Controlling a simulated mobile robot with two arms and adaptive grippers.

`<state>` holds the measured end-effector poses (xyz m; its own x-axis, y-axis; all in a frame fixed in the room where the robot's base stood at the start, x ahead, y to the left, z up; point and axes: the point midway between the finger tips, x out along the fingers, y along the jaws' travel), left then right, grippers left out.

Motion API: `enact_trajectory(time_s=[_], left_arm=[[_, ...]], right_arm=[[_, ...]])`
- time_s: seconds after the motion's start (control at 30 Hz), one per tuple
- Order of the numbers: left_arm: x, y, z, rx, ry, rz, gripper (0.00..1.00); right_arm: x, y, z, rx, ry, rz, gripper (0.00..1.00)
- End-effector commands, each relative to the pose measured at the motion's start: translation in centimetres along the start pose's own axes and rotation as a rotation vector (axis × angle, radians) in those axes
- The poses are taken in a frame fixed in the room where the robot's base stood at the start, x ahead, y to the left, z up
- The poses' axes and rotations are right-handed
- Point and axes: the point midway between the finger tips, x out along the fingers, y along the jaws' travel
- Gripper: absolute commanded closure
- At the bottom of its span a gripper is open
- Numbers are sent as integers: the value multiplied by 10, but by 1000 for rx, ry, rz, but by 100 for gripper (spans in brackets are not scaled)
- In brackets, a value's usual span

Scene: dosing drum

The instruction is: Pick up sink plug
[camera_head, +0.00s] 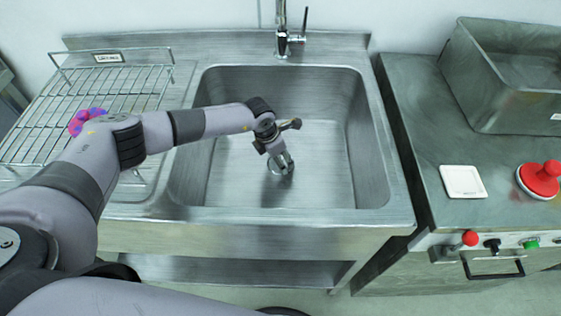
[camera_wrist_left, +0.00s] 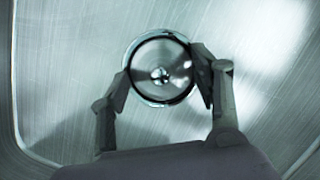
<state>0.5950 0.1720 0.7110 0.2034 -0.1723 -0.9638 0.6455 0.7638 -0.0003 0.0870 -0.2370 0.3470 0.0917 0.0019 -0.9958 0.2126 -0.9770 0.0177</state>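My left gripper (camera_head: 283,168) points down into the steel sink, low over its floor. The round sink plug (camera_wrist_left: 162,74), with a shiny rim and a small knob in its middle, lies at the sink drain. In the left wrist view my left gripper (camera_wrist_left: 162,82) has its fingers apart, one on each side of the plug. The right finger overlaps the rim's edge in that view. I cannot tell whether the fingers touch the plug. In the head view the gripper hides much of the drain. My right gripper is not in view.
The sink (camera_head: 325,185) has steep walls around my gripper, and a faucet (camera_head: 284,42) stands at its back. A wire rack (camera_head: 90,100) with a pink-purple item (camera_head: 84,122) is at left. A metal tub (camera_head: 515,80), white dish (camera_head: 463,181) and red-knobbed object (camera_head: 540,180) stand at right.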

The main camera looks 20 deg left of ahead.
Motion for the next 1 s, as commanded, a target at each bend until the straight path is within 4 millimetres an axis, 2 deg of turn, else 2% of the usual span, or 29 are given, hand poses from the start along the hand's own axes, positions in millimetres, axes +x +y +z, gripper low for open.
enact_trajectory(time_s=[0.07, 0.7, 1.0], left_arm=[[0, 0, 0, 0, 0, 0, 50], [1, 0, -2, -1, 4, 1, 93], [0, 0, -3, 0, 6, 1, 93]], right_arm=[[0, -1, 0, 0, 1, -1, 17], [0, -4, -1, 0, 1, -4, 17], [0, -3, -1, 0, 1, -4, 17]])
